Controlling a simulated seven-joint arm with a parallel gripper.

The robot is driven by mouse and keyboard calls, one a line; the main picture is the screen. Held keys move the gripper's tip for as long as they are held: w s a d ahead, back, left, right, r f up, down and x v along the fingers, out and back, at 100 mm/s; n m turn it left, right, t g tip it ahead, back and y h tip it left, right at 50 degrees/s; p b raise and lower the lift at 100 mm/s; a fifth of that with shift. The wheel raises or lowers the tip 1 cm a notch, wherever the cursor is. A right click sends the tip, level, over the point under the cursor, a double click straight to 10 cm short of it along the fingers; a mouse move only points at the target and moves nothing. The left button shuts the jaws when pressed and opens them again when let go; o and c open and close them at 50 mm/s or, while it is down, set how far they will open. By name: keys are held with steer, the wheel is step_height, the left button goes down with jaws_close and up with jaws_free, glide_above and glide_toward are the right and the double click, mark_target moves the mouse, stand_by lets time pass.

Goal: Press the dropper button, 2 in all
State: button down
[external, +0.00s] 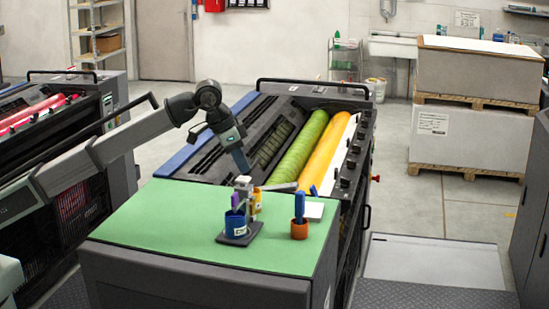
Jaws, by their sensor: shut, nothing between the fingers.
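A small dropper stand (255,230) with a dark grey base stands on the green mat in the external view. Its pale grey top (243,183) is the highest part, and I cannot make out a separate button. A blue cup (235,224) with a white label sits on the base, with a purple part (237,203) above it and a yellow part (257,200) behind. My gripper (245,171) is shut and empty. It points down, just above the pale top; I cannot tell whether it touches.
An orange pot (300,230) holding a blue-handled tool (299,205) stands right of the stand, near a white pad (315,212). Green and yellow rollers (303,145) lie behind. The left part of the green mat (160,225) is clear.

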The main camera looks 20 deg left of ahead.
step_height(320, 180, up, 10)
stand_by(1.0)
steer(key=shift+f, duration=0.1)
